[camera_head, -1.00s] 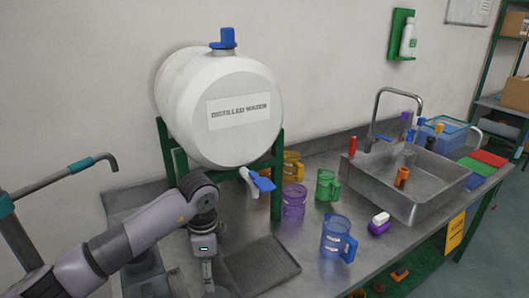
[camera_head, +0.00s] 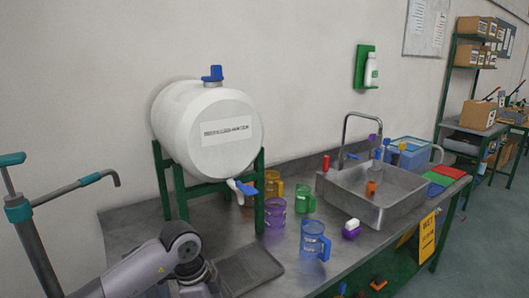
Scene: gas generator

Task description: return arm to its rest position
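My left arm (camera_head: 150,265) comes in from the lower left, bent at a grey and black joint low in the head view. Its gripper is below the frame edge, so its fingers are hidden. My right arm and gripper do not show. Just beyond the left arm, a white distilled water barrel (camera_head: 205,130) with a blue cap lies on a green stand (camera_head: 261,190). Its blue-handled tap (camera_head: 244,188) faces the front, apart from the arm.
A dark drain tray (camera_head: 248,270) lies right of the arm. Purple (camera_head: 275,215), yellow, green and blue (camera_head: 314,240) jugs stand on the steel bench. A sink (camera_head: 375,195) is further right. A teal-handled pipe (camera_head: 60,190) rises at the left.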

